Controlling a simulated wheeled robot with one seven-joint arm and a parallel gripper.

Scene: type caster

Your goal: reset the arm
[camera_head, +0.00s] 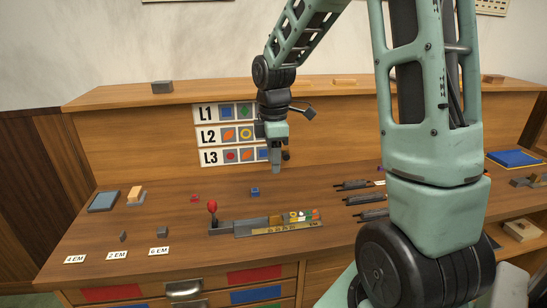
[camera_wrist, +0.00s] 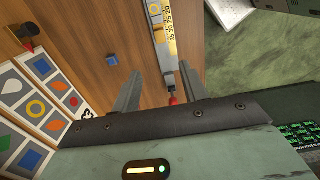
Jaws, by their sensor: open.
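My gripper (camera_head: 276,165) hangs fingers-down above the back part of the wooden workbench (camera_head: 170,208), in front of the sign rows. In the wrist view my gripper (camera_wrist: 160,90) has its two fingers spread apart with nothing between them. My green arm reaches across the right and top of the head view and hides part of the bench. A small blue block (camera_head: 255,191) lies on the bench below the gripper, apart from it. It also shows in the wrist view (camera_wrist: 112,60).
A casting tool with a red-knobbed lever (camera_head: 212,207) and coloured pieces stands near the front middle. Row signs (camera_head: 208,135) are on the back panel. Labels (camera_head: 117,255), grey blocks (camera_head: 162,232) and a grey tray (camera_head: 104,201) are at left. Bare wood lies between.

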